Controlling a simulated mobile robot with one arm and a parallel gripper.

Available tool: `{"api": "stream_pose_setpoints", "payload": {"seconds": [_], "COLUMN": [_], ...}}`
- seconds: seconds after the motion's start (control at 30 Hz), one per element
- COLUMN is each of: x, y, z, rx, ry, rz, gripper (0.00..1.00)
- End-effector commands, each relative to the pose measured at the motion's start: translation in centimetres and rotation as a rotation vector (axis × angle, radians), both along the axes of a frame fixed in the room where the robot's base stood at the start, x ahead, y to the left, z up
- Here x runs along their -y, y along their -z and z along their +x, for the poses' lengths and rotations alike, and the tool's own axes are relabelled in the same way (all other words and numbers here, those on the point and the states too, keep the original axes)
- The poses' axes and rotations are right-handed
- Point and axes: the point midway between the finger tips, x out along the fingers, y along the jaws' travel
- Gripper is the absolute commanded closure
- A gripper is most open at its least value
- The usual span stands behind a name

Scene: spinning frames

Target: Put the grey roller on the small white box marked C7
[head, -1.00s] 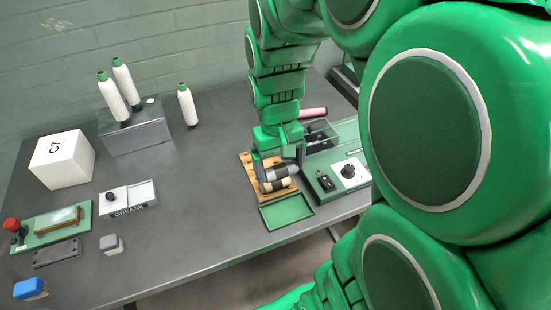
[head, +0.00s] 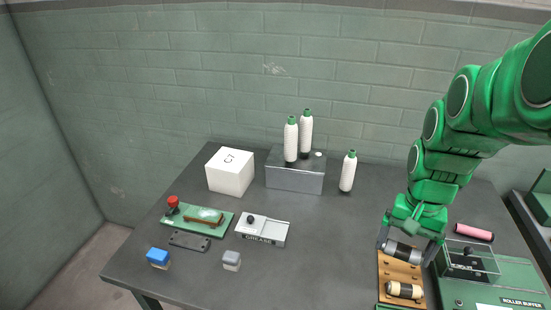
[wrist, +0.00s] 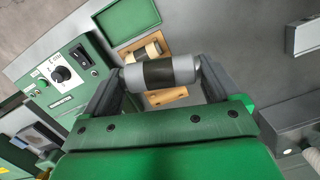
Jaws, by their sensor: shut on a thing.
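The grey roller (head: 404,253), light grey with a dark middle band, is held between the fingers of my gripper (head: 411,248). In the wrist view the grey roller (wrist: 160,72) lies across between both fingertips, above the wooden rack. The white box marked C7 (head: 231,171) stands at the back left of the table, well to the left of my gripper. Its top looks flat and bare, with the mark C7 on it.
A cream roller (head: 405,290) lies in the wooden rack (head: 388,272). A metal block (head: 295,178) with two white bobbins, and a lone bobbin (head: 348,172), stand between gripper and box. The grease unit (head: 262,230) is in front. Mid-table is clear.

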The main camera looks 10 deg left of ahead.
Motion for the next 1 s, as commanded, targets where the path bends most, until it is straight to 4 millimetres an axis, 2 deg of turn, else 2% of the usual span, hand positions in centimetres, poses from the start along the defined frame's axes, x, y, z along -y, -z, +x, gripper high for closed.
{"api": "stream_pose_setpoints", "payload": {"seconds": [0.1, 0.27, 0.5, 0.7, 1.0], "x": [-2.1, -5.2, -10.8, -16.1, -24.8], "y": [-1.0, -2.1, -3.7, -4.9, -6.4], "z": [2.9, 6.1, 10.4, 13.2, 15.8], "rx": [0.006, 0.002, 0.002, 0.004, 0.002], "ry": [0.104, 0.253, 0.473, 0.65, 0.905], "rz": [0.002, -0.001, -0.001, 0.001, -0.002], "gripper": [0.45, 0.45, 0.45, 0.45, 0.45]}}
